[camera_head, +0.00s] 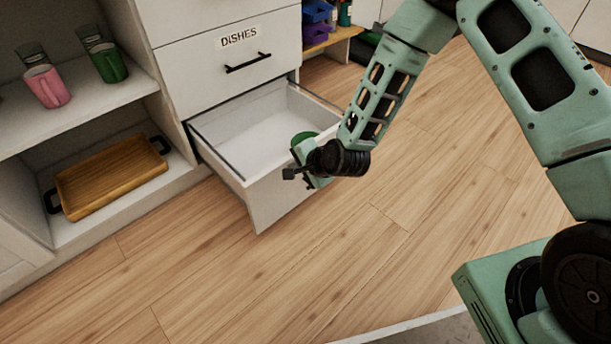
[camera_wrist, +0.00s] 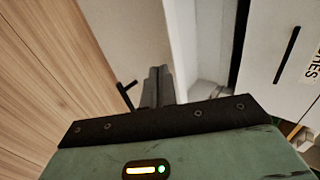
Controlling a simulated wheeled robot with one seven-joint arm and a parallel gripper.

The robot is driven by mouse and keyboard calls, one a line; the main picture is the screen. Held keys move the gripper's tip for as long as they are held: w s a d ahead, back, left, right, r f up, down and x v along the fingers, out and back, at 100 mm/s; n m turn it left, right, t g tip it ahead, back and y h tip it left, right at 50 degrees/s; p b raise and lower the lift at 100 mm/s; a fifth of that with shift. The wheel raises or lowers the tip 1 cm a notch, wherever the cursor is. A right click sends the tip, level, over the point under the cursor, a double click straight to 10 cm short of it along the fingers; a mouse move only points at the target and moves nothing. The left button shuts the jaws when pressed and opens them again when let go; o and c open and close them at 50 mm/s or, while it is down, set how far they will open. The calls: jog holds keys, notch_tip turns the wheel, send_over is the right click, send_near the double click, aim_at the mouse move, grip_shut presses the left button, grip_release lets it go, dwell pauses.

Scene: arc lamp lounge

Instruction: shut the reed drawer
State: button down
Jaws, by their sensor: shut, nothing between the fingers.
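The bottom drawer (camera_head: 268,207) stands pulled out and looks empty; no label shows on it, so I cannot confirm that it is the reed drawer. My gripper (camera_head: 290,173) is shut and empty, close to the drawer's front panel and overlapping it in the head view. In the wrist view, my shut fingers (camera_wrist: 158,86) are near the outer front face of the drawer (camera_wrist: 112,35), beside its black handle (camera_wrist: 127,96). I cannot tell whether they touch. My arm hides the drawer's right front corner in the head view.
A shut drawer labelled DISHES (camera_head: 225,65) is above. The wooden floor (camera_head: 250,280) in front is clear.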

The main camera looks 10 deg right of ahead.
jog(key=shift+w+a, duration=0.15)
jog(key=shift+w, duration=0.1)
